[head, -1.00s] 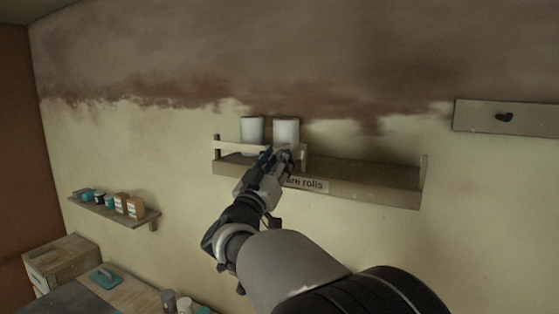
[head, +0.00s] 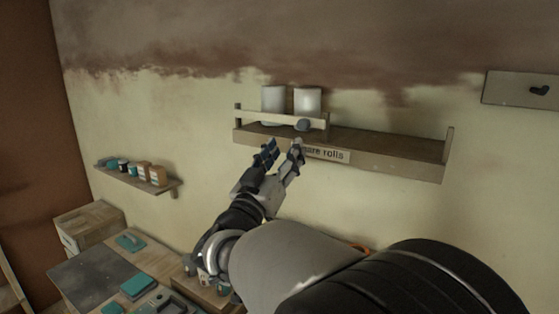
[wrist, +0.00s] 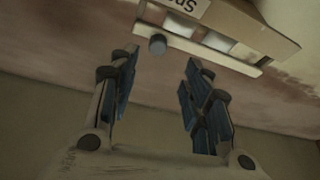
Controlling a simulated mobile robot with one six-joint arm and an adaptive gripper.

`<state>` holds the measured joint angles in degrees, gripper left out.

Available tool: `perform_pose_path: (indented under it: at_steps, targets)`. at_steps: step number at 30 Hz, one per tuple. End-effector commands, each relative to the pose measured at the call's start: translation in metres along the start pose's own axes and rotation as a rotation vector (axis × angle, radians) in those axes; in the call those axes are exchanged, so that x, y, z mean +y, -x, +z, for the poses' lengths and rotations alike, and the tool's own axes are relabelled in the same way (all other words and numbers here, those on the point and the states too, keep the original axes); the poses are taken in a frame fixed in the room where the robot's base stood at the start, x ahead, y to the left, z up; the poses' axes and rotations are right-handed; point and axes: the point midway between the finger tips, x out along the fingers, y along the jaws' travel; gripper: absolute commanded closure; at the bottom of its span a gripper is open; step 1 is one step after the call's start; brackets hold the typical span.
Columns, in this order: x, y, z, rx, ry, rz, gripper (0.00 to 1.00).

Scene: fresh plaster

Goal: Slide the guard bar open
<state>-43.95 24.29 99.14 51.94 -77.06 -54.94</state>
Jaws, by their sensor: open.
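The wooden guard bar (head: 270,116) runs along the front of the left part of the wall shelf (head: 390,154). A round dark grey knob (head: 302,125) sits near its right end. Two white rolls (head: 306,100) stand behind the bar. My gripper (head: 284,150) is open and empty, just below the bar in the head view and apart from it. In the wrist view, the knob (wrist: 157,44) shows beyond and between the open fingertips (wrist: 158,62), and the bar (wrist: 205,49) stretches to the right. My fingers hide part of the shelf's label.
The right part of the shelf is empty, up to an end post (head: 449,142). A board with a dark hook (head: 539,90) is on the wall at right. A small shelf (head: 140,177) with several containers and a worktop (head: 95,275) are at lower left.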

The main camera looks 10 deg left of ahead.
Motion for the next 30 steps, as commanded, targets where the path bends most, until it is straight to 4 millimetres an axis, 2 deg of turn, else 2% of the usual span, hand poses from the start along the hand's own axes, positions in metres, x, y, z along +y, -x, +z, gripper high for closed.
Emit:
perform_pose_path:
  at_steps: [3,6,20,23,26,30]
  targets:
    - [-0.001,0.016,0.000,0.000,0.000,-0.001,0.56]
    - [0.000,0.023,0.000,0.000,0.000,0.000,0.56]
    - [0.003,0.023,0.005,-0.009,-0.016,-0.025,0.56]
    - [0.010,0.017,0.021,-0.043,-0.054,-0.100,0.56]
    - [0.022,0.018,0.048,-0.112,-0.106,-0.225,0.56]
    - [0.044,0.043,0.096,-0.262,-0.156,-0.405,0.56]
